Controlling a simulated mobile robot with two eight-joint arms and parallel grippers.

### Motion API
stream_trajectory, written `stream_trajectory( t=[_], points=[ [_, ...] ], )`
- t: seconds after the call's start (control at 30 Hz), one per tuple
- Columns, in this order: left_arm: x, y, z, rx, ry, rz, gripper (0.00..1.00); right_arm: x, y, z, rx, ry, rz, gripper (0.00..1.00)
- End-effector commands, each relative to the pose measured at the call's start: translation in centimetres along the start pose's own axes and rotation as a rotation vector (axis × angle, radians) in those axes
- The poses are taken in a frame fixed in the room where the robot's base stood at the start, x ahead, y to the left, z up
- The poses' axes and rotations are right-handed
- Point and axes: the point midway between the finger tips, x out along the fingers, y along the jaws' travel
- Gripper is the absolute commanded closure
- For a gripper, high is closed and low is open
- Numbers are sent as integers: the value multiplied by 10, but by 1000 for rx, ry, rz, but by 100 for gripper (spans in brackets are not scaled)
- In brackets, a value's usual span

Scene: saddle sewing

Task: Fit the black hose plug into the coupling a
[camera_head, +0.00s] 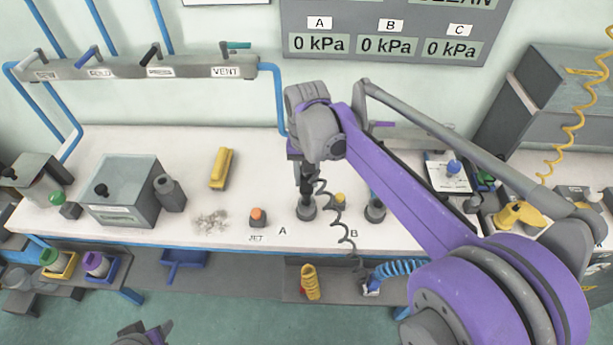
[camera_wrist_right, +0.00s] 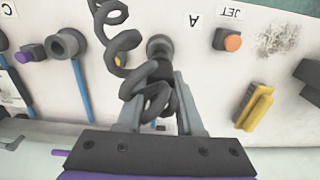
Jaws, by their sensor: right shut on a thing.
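The black hose plug (camera_head: 306,187) is upright in my right gripper (camera_head: 305,168), at the end of a black coiled hose (camera_head: 346,235). Coupling A (camera_head: 306,211), a dark grey round socket behind the letter A, is directly below the plug. The plug's lower end meets or overlaps its mouth; I cannot tell how deep it sits. In the right wrist view, coupling A (camera_wrist_right: 159,45) is just beyond the fingers of my right gripper (camera_wrist_right: 160,98), and hose coils (camera_wrist_right: 150,90) hide most of the plug. My left gripper (camera_head: 146,333) is only partly visible at the bottom edge.
A second grey coupling (camera_head: 375,210) stands right of coupling A, with a small yellow-topped part (camera_head: 340,200) between them. An orange button (camera_head: 257,215) marked JET is to the left. Gauges A, B and C (camera_head: 388,44) read 0 kPa.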

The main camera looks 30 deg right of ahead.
Motion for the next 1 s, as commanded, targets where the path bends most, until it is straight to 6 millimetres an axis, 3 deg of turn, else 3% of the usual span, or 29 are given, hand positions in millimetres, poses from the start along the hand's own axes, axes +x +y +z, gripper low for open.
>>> stream_trajectory(
  t=[1.0],
  points=[
    [10,0,10,0,-9,0,50,18,0,0,0,-1,0,100]
  ],
)
